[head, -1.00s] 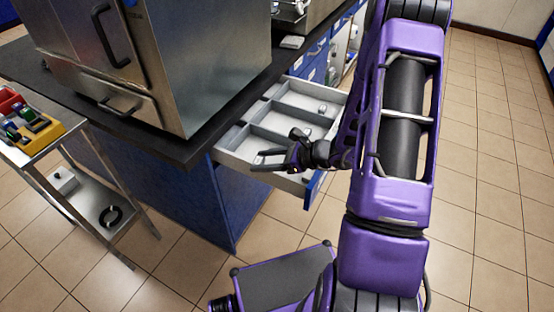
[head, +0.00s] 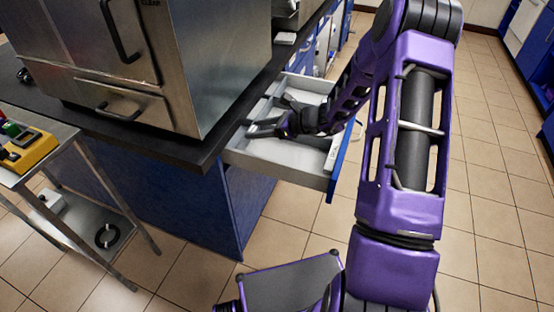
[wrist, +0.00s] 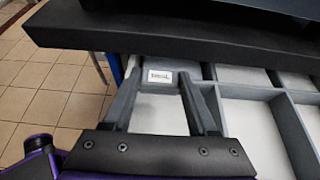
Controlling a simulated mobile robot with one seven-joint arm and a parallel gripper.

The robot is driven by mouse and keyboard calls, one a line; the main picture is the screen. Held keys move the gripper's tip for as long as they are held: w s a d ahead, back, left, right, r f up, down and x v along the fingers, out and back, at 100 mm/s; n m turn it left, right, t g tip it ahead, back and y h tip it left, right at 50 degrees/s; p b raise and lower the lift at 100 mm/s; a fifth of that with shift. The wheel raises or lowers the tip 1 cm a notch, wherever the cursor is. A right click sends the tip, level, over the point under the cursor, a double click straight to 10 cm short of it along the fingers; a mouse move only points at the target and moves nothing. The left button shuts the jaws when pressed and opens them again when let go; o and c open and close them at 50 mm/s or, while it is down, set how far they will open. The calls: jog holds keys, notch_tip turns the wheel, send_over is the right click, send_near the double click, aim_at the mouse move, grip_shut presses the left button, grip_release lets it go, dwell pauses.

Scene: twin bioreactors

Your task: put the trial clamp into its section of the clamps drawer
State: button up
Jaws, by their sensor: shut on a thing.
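The open clamps drawer (head: 280,172) has light grey walls, a pale floor and a blue front. My gripper (head: 248,128) is over its near section in the head view, close to the black counter edge. In the wrist view, my gripper (wrist: 160,85) points across the drawer (wrist: 292,128), its two fingers spaced apart around the thing it is shut on. A small white label (wrist: 160,77) with dark, blurred print shows between the fingertips. I cannot make out the trial clamp's outline from the fingers and the grey wall behind.
The black counter (head: 190,150) overhangs the drawer at the left, with a steel cabinet (head: 215,70) on it. A steel cart (head: 60,148) with a yellow tray (head: 30,155) stands at the left. Drawer dividers rise to the right of my fingers in the wrist view. The tiled floor at right is clear.

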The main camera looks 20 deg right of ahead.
aim_at(259, 151)
notch_tip(259, 151, down, 9)
jog(key=shift+b, duration=0.65)
jog(key=shift+f, duration=0.2)
jog(key=o, duration=1)
jog(key=shift+r, duration=0.1)
jog(key=shift+d+r, duration=0.15)
jog(key=shift+r, duration=0.1)
jog(key=p+v, duration=0.1)
jog(key=v, duration=1)
jog(key=shift+s+d, duration=0.2)
jog(key=shift+d, duration=0.05)
jog(key=shift+r, duration=0.1)
